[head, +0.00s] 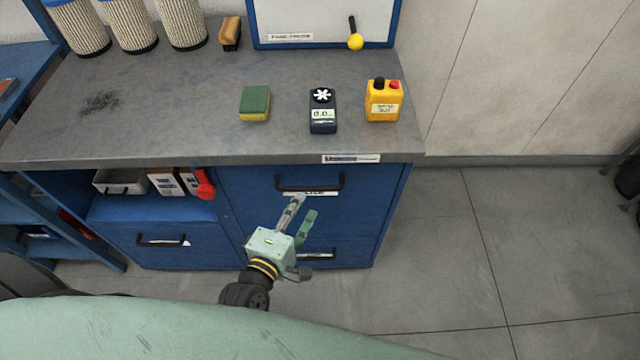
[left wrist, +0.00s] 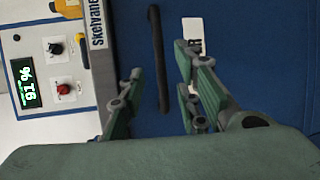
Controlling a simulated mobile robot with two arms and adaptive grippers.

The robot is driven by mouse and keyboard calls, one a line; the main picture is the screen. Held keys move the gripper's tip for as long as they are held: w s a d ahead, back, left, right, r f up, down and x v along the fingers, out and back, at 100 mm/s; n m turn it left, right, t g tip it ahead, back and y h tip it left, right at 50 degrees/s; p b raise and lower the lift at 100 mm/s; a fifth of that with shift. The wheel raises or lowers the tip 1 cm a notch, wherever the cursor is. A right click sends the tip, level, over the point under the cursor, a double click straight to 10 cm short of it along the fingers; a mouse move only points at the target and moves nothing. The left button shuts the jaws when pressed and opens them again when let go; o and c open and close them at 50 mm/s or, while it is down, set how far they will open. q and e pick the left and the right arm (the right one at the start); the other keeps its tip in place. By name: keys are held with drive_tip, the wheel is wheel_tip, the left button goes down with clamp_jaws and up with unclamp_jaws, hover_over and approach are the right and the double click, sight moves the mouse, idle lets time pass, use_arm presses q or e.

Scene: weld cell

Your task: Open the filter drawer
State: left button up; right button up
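The upper right drawer (head: 240,190) of the blue cabinet has a black bar handle (head: 310,182) and a white label, partly hidden, reading something like "LTE". Its front looks flush with the cabinet, so it is shut. My left gripper (head: 303,209) is open and empty in front of this drawer, just below the handle in the head view. In the left wrist view the handle (left wrist: 158,60) runs upright in the picture, between the lines of the spread fingers (left wrist: 158,72), and no finger visibly touches it. My right gripper is not in view.
A lower drawer with its own handle (head: 318,254) is below, and another drawer (head: 120,240) is at left under an open shelf. On the worktop (head: 180,120) are a sponge (head: 254,104), a meter (head: 322,110) and a yellow box (head: 383,101). The floor (head: 440,240) at right is clear.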

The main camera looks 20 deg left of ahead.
sight(309, 188)
use_arm(q)
drive_tip(key=x, duration=0.7)
drive_tip(key=shift+a+r+p, duration=0.1)
drive_tip(key=shift+a+p, duration=0.05)
drive_tip(key=shift+p, duration=0.25)
drive_tip(key=shift+w, duration=0.35)
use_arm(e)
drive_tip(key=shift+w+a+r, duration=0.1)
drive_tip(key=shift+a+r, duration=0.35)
use_arm(q)
drive_tip(key=shift+c, duration=0.2)
clamp_jaws()
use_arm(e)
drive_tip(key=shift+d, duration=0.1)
